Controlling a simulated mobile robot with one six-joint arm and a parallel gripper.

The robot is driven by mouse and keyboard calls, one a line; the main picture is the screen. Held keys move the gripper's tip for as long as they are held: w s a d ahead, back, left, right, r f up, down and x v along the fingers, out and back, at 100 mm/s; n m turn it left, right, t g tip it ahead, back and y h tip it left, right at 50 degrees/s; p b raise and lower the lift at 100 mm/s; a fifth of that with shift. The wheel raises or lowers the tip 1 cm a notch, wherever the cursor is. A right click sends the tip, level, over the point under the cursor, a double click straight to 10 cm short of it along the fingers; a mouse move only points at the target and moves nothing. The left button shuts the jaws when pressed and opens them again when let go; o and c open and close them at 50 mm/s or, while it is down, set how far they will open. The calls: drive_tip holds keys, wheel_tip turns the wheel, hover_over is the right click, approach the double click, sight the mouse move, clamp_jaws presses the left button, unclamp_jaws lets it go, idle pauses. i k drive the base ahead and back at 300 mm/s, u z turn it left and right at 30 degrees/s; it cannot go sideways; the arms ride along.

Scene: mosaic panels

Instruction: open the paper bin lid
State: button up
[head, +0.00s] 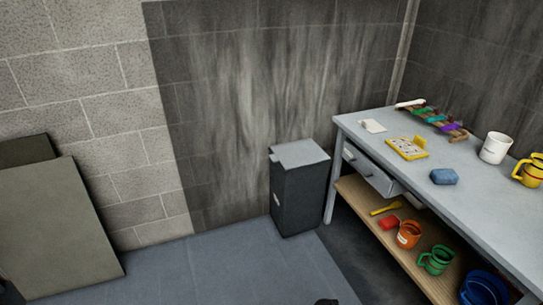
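A dark grey, box-shaped bin (298,200) stands upright on the floor against the back wall, left of the table. Its flat, light grey lid (300,153) lies across the top and looks closed. A small pale mark shows on the bin's left side. The inside of the bin is hidden. My gripper cannot be made out in the head view. Only a small dark shape shows at the bottom edge, and I cannot tell what it is.
A grey table (463,190) stands close right of the bin, with a partly open drawer (371,176) facing left. Mugs and a blue sponge (444,176) are on top. A wooden lower shelf (385,238) holds several mugs. Panels (55,225) lean at left. Floor before the bin is clear.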

sight(301, 153)
drive_tip(key=u, duration=0.2)
drive_tip(key=i, duration=0.7)
drive_tip(key=u, duration=0.85)
drive_tip(key=i, duration=0.6)
drive_tip(key=u, duration=0.35)
